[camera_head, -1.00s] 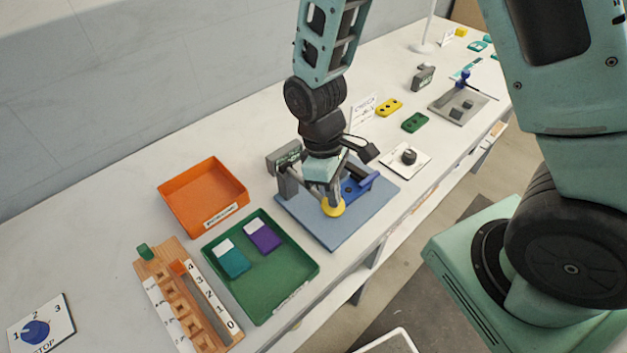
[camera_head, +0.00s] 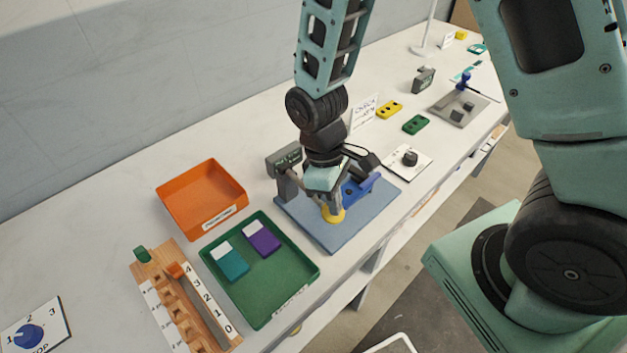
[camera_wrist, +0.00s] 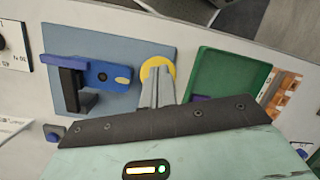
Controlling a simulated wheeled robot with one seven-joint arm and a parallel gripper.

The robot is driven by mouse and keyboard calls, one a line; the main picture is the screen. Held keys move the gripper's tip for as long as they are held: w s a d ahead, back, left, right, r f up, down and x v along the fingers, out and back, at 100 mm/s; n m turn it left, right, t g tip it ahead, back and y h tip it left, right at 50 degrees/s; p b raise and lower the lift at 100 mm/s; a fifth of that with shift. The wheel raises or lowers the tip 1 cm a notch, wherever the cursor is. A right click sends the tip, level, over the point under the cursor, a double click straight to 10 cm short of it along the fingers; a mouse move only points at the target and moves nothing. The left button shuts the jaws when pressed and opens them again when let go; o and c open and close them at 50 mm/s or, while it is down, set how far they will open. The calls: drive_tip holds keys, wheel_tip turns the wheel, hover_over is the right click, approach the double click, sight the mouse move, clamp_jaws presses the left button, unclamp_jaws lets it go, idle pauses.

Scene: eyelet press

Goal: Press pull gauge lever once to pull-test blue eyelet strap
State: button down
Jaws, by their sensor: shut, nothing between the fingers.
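The pull gauge stands on a blue base plate (camera_head: 335,238) on the bench. A grey post with a display box (camera_head: 284,161) rises at its left. A yellow round lever end (camera_head: 333,215) is at the front of the plate. The blue eyelet strap (camera_wrist: 108,75) lies by a blue and black clamp on the plate, and also shows in the head view (camera_head: 352,192). My gripper (camera_head: 332,208) is shut and empty, pointing down with its tips at the yellow lever end (camera_wrist: 158,70). Whether they touch is hard to tell.
A green tray (camera_head: 300,289) with a teal and a purple piece and an orange bin (camera_head: 178,181) stand left of the gauge. A wooden rack (camera_head: 150,270) is at lower left. A knob plate (camera_head: 409,161) lies to the right, before green and yellow straps.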

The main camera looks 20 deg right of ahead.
drive_tip(key=shift+r, duration=0.1)
drive_tip(key=d+p+v, duration=0.1)
drive_tip(key=p+v, duration=0.8)
drive_tip(key=v, duration=0.1)
drive_tip(key=shift+a, duration=0.45)
idle(0.7)
drive_tip(key=shift+a, duration=0.1)
idle(0.4)
drive_tip(key=s+a+r+t+b, duration=0.1)
drive_tip(key=s+a+r+b, duration=0.1)
drive_tip(key=s+b, duration=0.3)
drive_tip(key=s+a+r+t+y+b, duration=0.1)
drive_tip(key=s+a+r+b, duration=0.2)
drive_tip(key=s, duration=0.5)
drive_tip(key=shift+s+a+r+m+t+y+b, duration=0.25)
drive_tip(key=shift+a+m+t+b, duration=0.2)
drive_tip(key=shift+b, duration=0.8)
